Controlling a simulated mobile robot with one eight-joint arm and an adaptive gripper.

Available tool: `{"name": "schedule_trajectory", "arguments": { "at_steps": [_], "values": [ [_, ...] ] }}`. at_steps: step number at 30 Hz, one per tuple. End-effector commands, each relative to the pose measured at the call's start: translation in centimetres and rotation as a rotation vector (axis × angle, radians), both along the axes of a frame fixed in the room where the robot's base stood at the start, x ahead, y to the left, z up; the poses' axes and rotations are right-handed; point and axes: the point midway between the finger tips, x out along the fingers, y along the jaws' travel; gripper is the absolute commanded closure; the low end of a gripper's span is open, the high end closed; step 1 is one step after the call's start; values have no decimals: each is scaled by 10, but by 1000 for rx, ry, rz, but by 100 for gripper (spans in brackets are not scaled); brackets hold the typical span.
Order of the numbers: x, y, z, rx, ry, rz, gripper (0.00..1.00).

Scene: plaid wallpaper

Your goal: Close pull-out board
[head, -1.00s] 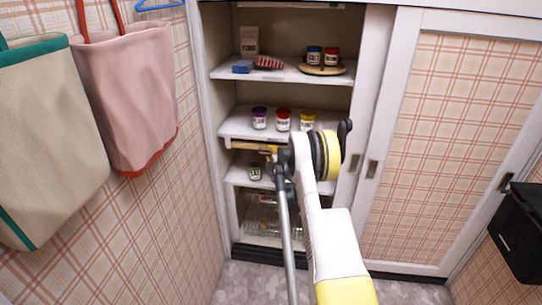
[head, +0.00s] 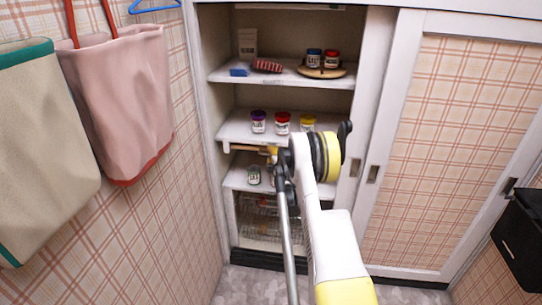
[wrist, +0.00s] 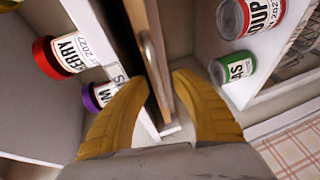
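The pull-out board (head: 248,148) is a thin wooden board under the middle shelf of the open cabinet. In the wrist view its wooden edge (wrist: 147,45) runs between my fingers, with a metal bar handle (wrist: 152,65) on its face. My gripper (wrist: 158,80) has two yellow fingers spread apart, one on each side of the board's end. I cannot tell whether either finger touches it. In the head view my gripper (head: 273,153) is at the board's right part, mostly hidden by my arm.
Jars (head: 283,123) stand on the shelf above the board. Cans stand below it, including a green-labelled one (wrist: 233,68). A sliding door (head: 440,150) covers the cabinet's right side. Bags (head: 120,100) hang on the left wall. A black box (head: 520,235) is at right.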

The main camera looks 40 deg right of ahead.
Motion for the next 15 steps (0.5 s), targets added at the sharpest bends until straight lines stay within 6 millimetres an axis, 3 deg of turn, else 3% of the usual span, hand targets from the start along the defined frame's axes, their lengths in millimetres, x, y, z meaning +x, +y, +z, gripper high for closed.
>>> {"name": "schedule_trajectory", "arguments": {
  "at_steps": [10,15],
  "values": [
    [-3,1,1,0,0,0,70],
    [-25,12,6,0,0,-1,70]
  ]
}}
